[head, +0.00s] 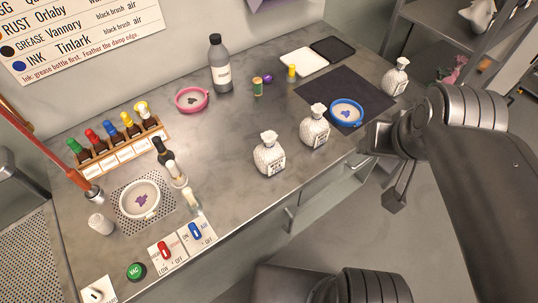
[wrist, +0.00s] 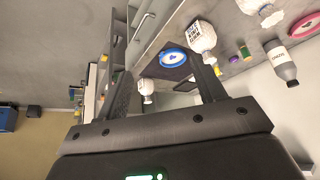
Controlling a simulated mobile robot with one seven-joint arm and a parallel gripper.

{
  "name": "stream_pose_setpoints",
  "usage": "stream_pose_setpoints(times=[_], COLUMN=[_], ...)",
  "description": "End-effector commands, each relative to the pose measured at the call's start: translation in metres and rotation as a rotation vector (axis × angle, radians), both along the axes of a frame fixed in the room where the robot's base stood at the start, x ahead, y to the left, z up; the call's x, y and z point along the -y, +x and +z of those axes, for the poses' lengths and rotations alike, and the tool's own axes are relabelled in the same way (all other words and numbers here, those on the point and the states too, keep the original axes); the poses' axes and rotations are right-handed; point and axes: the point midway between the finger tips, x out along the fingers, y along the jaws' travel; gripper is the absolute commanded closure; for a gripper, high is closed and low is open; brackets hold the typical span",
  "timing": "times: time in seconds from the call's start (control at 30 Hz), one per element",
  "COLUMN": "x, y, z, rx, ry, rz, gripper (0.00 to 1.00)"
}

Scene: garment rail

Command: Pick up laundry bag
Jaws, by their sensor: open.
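No thing in view is clearly a laundry bag. The nearest in look are white, bag-shaped vessels with narrow necks on the steel bench: one at the front middle (head: 269,158), one right of it (head: 315,130), and one at the far right (head: 396,80). A white draped item (head: 480,14) lies on a shelf at the top right; I cannot tell what it is. My gripper (wrist: 165,85) is open, with nothing held between its fingers. In the wrist view a white vessel (wrist: 146,86) shows beyond the gap between the fingers. In the head view my arm hangs past the bench's right front edge.
The bench (head: 225,185) also bears a blue-rimmed dish (head: 346,112) on a dark mat (head: 325,88), a pink-rimmed dish (head: 192,99), a grey bottle (head: 220,65), and a rack of small bottles (head: 120,148). Drawers front the bench. Open floor (head: 350,220) lies before it.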

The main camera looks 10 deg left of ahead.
Motion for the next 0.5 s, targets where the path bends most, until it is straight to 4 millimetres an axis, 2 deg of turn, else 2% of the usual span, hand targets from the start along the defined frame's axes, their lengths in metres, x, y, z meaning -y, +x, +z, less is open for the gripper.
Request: stream_pose_setpoints(times=[0.03,0.2,0.5], x=[0.0000,0.0000,-0.0040], y=[0.0000,0.0000,0.0039], z=[0.0000,0.0000,0.0012], rx=[0.000,0.000,-0.012], ry=[0.000,0.000,0.006], rz=[0.000,0.000,0.003], gripper=[0.41,0.54,0.54])
